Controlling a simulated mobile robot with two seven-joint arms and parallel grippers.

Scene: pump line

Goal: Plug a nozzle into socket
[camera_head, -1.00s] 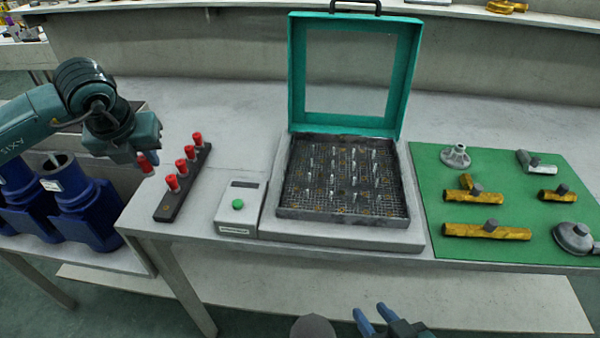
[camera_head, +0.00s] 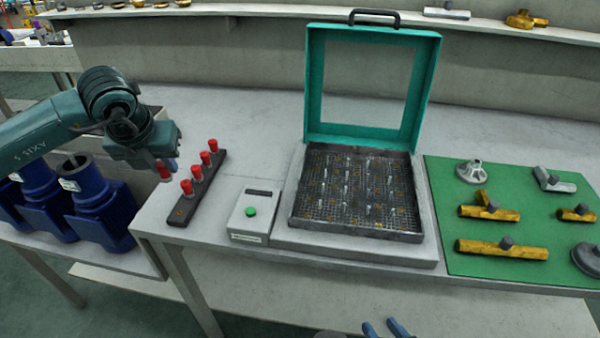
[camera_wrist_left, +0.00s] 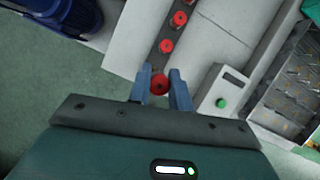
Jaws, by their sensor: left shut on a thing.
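My left gripper (camera_head: 167,166) is shut on a red nozzle (camera_head: 163,174), held just left of the dark rack (camera_head: 181,215). In the left wrist view, the red nozzle (camera_wrist_left: 159,84) sits between the two fingertips of the left gripper (camera_wrist_left: 160,90). Several other red nozzles (camera_head: 186,187) stand upright in the rack in a row. Blue pumps (camera_head: 98,200) with open round tops stand in a row at the far left, partly behind my left arm. Which opening is the socket I cannot tell. My right gripper (camera_head: 386,329) shows only its blue fingertips, apart and empty, at the bottom edge.
A control box (camera_head: 243,228) with a green button stands right of the rack. An open teal-lidded basket machine (camera_head: 434,247) stands mid-table. A green mat (camera_head: 470,222) with brass and grey fittings lies at the right. The table's front edge is close to the rack.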

